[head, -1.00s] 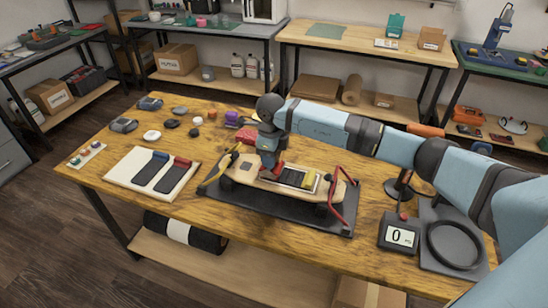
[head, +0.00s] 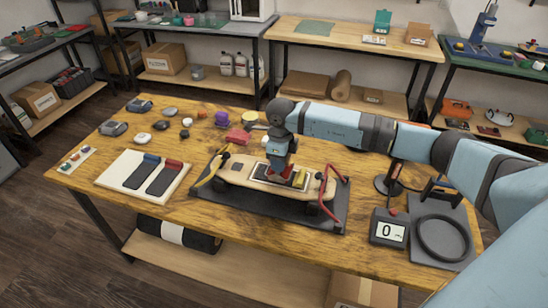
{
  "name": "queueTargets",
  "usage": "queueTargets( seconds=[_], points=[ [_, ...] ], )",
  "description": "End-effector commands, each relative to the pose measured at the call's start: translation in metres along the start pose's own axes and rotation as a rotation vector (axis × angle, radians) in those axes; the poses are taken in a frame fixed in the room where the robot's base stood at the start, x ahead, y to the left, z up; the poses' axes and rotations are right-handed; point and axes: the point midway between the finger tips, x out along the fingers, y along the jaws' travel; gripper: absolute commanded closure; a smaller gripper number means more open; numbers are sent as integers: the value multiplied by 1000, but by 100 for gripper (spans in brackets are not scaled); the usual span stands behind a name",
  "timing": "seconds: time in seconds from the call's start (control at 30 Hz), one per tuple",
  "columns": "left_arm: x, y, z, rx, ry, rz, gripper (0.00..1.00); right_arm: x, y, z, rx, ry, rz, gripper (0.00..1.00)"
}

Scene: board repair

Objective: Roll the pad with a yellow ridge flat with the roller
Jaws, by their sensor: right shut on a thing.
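The board (head: 235,174), a pale wooden deck, lies on a black mat. A light-rimmed area on its right half holds dark pads, and the pad with a yellow ridge (head: 302,177) shows at its right end. My right gripper (head: 280,176) points down over this area, just left of the yellow ridge. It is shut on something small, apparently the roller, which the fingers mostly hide. I cannot tell whether it touches the pad. My left gripper is not in view.
A yellow strap (head: 207,172) and a red strap (head: 343,190) arch at the board's ends. A white panel with two dark strips (head: 113,164) lies left. A scale reading 0 (head: 389,231) and a black ring (head: 443,238) stand right. Several small parts lie behind.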

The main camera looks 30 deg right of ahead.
Motion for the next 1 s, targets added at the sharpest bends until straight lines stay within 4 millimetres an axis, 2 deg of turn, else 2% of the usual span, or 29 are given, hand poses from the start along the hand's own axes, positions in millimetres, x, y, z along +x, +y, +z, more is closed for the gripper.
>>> queueTargets(
  seconds=[0.1, 0.27, 0.7, 1.0],
  points=[
    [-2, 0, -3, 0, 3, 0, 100, -1, 0, -7, 0, 0, -1, 82],
    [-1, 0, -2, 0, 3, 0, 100, -1, 0, -6, 0, -2, 0, 82],
    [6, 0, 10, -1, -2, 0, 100, 1, 0, 21, 0, -3, -1, 82],
    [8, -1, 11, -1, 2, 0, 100, 2, 0, 30, 0, -1, 0, 82]
  ],
)
